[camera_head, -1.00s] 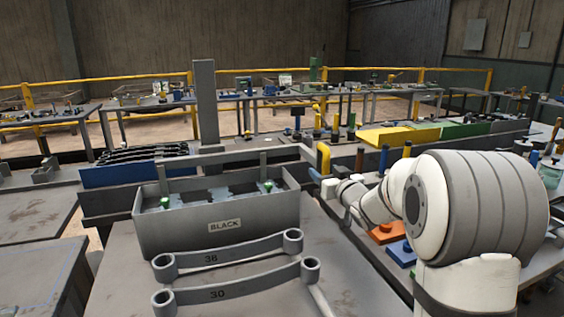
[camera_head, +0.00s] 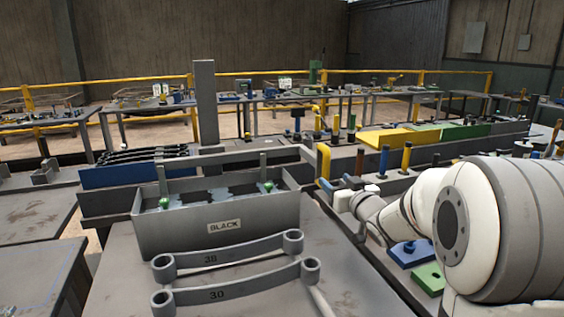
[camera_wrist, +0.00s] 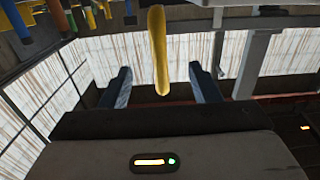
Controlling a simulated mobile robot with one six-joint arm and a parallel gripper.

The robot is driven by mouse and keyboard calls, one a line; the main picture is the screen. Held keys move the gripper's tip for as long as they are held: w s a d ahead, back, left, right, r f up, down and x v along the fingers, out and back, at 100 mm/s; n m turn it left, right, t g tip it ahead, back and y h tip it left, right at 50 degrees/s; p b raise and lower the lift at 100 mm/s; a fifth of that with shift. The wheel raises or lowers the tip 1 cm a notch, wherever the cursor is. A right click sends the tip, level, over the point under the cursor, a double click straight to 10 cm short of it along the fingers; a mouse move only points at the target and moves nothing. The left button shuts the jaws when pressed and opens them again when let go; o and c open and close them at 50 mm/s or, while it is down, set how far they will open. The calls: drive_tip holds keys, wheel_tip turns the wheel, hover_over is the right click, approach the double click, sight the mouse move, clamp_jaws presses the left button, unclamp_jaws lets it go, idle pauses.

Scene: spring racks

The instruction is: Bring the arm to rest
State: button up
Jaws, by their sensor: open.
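My arm reaches in from the right in the head view, and my gripper (camera_head: 330,188) is at its far end, beside the right end of the grey bin marked BLACK (camera_head: 150,235). In the wrist view my gripper (camera_wrist: 164,76) has its two dark blue fingers wide apart. A yellow bent post (camera_head: 323,162) stands by the gripper. A yellow rod, which looks like this post, shows between the fingers in the wrist view (camera_wrist: 158,45). It touches neither finger in that picture.
Two grey leaf springs, marked 38 (camera_head: 225,250) and 30 (camera_head: 235,291), lie in front of the bin. A blue block (camera_head: 409,254) and a green block (camera_head: 429,278) lie below my arm. Several coloured posts stand behind it.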

drive_tip(key=shift+r, duration=0.1)
drive_tip(key=s+f+m+g+h+p, duration=0.1)
drive_tip(key=s+g+p, duration=0.4)
drive_tip(key=s, duration=1.2)
drive_tip(key=s+f+m+g+h+p, duration=0.2)
drive_tip(key=s+g, duration=0.7)
drive_tip(key=s, duration=0.9)
drive_tip(key=a+h+p, duration=0.1)
drive_tip(key=h+p, duration=0.1)
drive_tip(key=p, duration=0.1)
drive_tip(key=shift+s+m+g+h, duration=0.2)
drive_tip(key=shift+m+g+h, duration=0.1)
